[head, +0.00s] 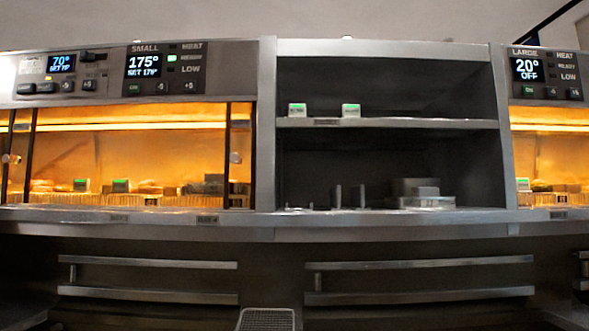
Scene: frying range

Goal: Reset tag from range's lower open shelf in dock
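Two small pale tags with green displays, a left one (297,110) and a right one (351,110), stand on the upper open shelf (420,124) in the middle of the range. The lower open shelf (310,209) below it holds two short upright posts (337,196) and a low metal tray or stand with a grey block (425,188) at its right. I cannot tell whether one of these is the tag or the dock; this shelf is dark. Neither of my grippers shows in the head view.
Glowing warming cabinets, left (130,150) and right (550,155), flank the open shelves and hold more green-lit tags (120,186). Horizontal handle bars (420,263) run across the front below the counter ledge (400,233). A wire-mesh piece (266,319) shows at the bottom edge.

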